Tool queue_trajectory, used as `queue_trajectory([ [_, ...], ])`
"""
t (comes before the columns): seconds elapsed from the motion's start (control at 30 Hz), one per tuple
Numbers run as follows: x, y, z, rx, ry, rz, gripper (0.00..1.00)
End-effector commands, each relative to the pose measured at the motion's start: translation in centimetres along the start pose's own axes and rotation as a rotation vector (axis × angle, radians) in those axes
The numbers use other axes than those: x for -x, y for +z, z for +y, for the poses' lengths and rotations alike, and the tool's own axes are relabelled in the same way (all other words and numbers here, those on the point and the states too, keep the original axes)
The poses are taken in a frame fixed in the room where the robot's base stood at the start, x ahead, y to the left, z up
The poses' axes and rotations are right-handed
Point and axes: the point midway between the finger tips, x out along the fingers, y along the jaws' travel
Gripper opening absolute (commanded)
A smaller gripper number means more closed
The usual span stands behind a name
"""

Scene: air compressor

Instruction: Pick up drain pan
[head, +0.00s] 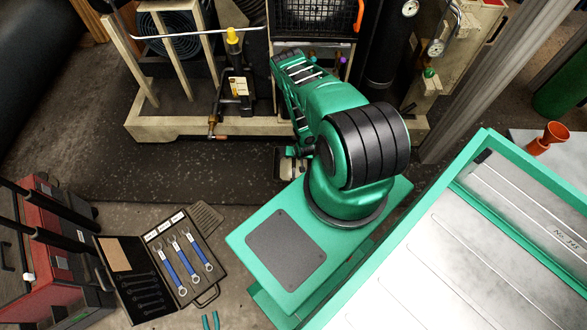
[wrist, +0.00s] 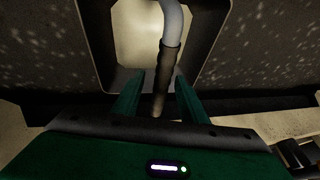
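The drain pan (wrist: 215,45) has a dark rim and a pale beige inside. It fills the top middle of the wrist view, and a grey, dark-sleeved handle (wrist: 171,52) runs down across it. My gripper (wrist: 160,80) reaches over the pan's near edge with two green fingers apart, one on each side of the handle. Gaps show between the fingers and the handle, so it looks open. In the head view, the pan (head: 282,172) is on the dark floor mat, mostly hidden by my arm and gripper.
The compressor's beige base frame (head: 170,130) stands just behind the pan. A black bottle-like part (head: 238,88) and a valve handle sit on its front. An open wrench case (head: 165,265) lies at lower left, beside a red tool chest (head: 55,245). Dark mat is clear to the pan's left.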

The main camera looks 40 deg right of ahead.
Motion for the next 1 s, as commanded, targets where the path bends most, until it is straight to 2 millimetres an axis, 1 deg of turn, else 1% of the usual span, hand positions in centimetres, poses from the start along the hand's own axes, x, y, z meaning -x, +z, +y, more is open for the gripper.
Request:
queue_trajectory([
  [0.13,0.0,0.01,0.0,0.0,0.0,0.0,0.39],
  [0.17,0.0,0.02,-0.01,0.0,0.0,0.0,0.36],
  [0.2,0.0,0.02,-0.01,0.0,0.0,0.0,0.27],
  [0.27,0.0,0.02,-0.02,0.0,0.0,0.0,0.12],
  [0.3,0.0,0.03,-0.02,0.001,0.0,0.0,0.03],
  [0.33,-0.01,0.03,-0.02,0.001,0.0,0.0,0.0],
  [1.0,0.0,0.07,0.02,0.002,0.001,-0.001,0.0],
])
